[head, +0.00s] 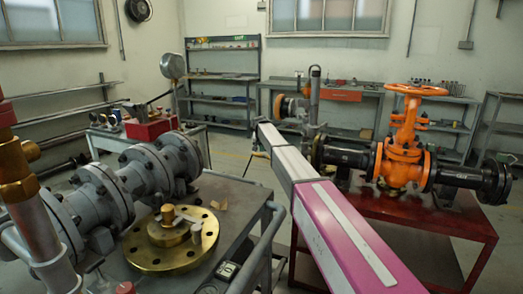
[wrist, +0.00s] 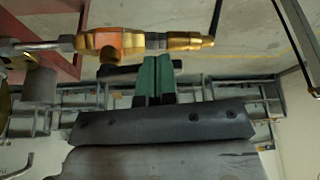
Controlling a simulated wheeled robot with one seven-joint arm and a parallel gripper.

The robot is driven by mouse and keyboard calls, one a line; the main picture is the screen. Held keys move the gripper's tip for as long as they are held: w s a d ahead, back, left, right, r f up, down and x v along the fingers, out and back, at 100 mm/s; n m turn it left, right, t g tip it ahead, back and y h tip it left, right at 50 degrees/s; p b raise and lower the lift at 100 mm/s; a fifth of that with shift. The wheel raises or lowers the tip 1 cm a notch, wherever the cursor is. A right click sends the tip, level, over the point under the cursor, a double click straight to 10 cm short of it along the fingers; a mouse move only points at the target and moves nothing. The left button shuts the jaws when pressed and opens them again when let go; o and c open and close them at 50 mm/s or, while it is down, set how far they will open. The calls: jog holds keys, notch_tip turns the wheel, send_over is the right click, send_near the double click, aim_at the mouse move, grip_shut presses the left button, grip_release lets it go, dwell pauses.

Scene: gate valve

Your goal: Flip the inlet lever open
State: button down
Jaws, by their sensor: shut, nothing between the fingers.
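In the wrist view, my gripper (wrist: 158,62) has green fingertips pressed together, with nothing between them. Just beyond the fingertips runs a brass and orange valve fitting (wrist: 125,40), lying across the picture with a silver tube at its left end. A short dark bar (wrist: 115,71), which looks like the inlet lever, lies just left of the fingertips and below the fitting. I cannot tell whether the fingers touch it. In the head view, my arm reaches toward the middle, and the fingers and lever cannot be made out there.
An orange gate valve (head: 402,150) with a handwheel stands in a black pipe on a red table (head: 425,220) at the right. A grey flanged pipe (head: 150,180) and a brass flange (head: 170,245) are at the left. Shelves (head: 222,80) line the back wall.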

jog(key=shift+w+a, duration=0.15)
jog(key=shift+w, duration=0.95)
jog(key=shift+s, duration=0.15)
jog(key=shift+s+d, duration=0.25)
jog(key=shift+s, duration=0.45)
jog(key=shift+s, duration=0.15)
